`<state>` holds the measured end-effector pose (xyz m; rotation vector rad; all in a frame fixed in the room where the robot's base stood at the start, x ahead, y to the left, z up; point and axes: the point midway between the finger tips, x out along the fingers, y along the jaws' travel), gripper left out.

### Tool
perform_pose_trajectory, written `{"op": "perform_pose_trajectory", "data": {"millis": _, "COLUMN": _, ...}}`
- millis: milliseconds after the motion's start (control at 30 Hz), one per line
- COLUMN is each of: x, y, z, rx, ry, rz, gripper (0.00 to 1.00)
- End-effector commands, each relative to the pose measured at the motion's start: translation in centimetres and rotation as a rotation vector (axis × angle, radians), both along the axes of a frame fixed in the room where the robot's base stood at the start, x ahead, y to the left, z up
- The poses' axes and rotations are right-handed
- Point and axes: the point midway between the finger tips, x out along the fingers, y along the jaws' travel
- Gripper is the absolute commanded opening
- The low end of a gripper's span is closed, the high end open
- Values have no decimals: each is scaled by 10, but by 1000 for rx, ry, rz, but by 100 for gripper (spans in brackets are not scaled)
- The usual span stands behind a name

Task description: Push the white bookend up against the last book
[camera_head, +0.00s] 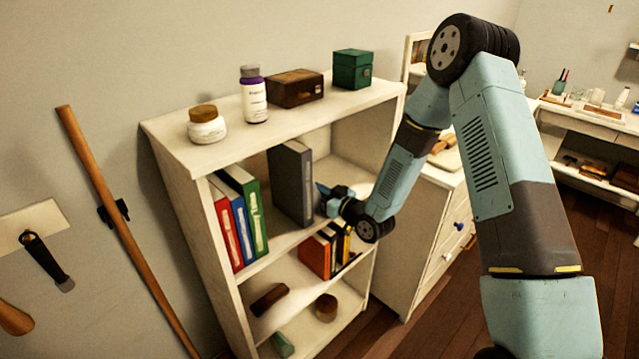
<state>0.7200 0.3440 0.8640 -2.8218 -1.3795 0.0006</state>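A red book (225,231), a blue book (240,227) and a green book (255,223) stand side by side at the left of the middle shelf (280,238). A tall dark grey book or binder (292,185) stands upright to their right, with a gap between. My gripper (324,193) is at the grey item's right side, very close to it; I cannot tell if they touch. Its fingers are small and partly hidden, so open or shut is unclear. I cannot make out a white bookend; the pale shelf and my arm may hide it.
The white bookcase (177,143) carries a jar (206,124), a bottle (254,94), a brown box (295,88) and a green box (352,69) on top. Orange and dark books (318,254) stand on the shelf below. A white drawer cabinet (425,235) stands at right.

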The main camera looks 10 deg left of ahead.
Motion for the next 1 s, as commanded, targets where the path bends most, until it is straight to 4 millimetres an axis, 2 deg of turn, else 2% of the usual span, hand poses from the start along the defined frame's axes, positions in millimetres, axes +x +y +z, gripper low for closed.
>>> {"op": "perform_pose_trajectory", "data": {"millis": 800, "x": 23, "y": -19, "z": 0, "rx": 0, "ry": 0, "rz": -2, "gripper": 0}}
{"op": "perform_pose_trajectory", "data": {"millis": 1000, "x": 24, "y": -19, "z": 0, "rx": 0, "ry": 0, "rz": -1, "gripper": 0}}
